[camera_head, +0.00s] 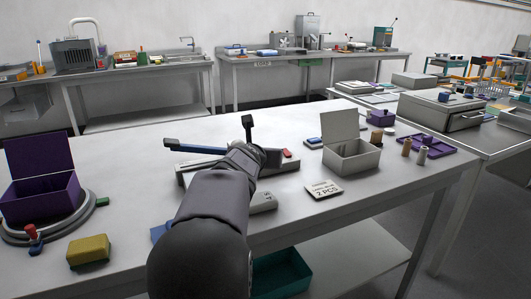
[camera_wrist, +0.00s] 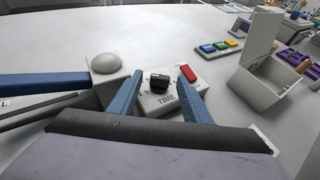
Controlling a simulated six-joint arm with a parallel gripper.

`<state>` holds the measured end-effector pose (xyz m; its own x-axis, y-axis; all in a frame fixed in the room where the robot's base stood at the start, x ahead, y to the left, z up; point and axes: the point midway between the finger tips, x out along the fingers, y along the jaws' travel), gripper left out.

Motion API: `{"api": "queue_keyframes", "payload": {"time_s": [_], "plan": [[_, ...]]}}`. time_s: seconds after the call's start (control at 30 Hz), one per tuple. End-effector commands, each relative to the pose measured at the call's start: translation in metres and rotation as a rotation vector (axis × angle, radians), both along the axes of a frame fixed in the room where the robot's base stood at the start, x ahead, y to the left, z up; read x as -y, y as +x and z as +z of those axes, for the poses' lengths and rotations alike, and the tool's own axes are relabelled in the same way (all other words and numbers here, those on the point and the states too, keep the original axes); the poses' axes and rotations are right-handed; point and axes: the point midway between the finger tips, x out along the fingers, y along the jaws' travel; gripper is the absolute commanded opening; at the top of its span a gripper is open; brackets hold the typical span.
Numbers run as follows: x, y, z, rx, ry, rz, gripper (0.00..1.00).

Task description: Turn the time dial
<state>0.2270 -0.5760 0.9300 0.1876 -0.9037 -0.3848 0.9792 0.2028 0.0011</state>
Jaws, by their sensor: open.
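The time dial (camera_wrist: 159,80) is a small black knob on a light grey panel marked TIME (camera_wrist: 167,98) in the wrist view. My gripper (camera_wrist: 160,72) is open, with one blue-grey finger to each side of the dial. Gaps show between the dial and both fingers in this view; I cannot tell how far above the panel the tips are. A red button (camera_wrist: 188,73) sits just right of the dial, by the right fingertip.
A pale round dome (camera_wrist: 105,63) and a blue bar (camera_wrist: 40,81) lie left of my gripper. An open grey box (camera_head: 350,157), a "2 PCS" sign (camera_head: 323,189) and a purple tray (camera_head: 437,149) stand to the right. An open purple box (camera_head: 40,197) stands far left.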

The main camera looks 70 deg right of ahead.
Motion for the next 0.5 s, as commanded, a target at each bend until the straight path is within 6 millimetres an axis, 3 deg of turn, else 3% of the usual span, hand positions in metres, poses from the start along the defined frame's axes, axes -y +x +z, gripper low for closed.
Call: {"api": "queue_keyframes", "payload": {"time_s": [0.5], "plan": [[-0.051, -0.013, 0.026, 0.003, -0.004, -0.004, 0.45]]}}
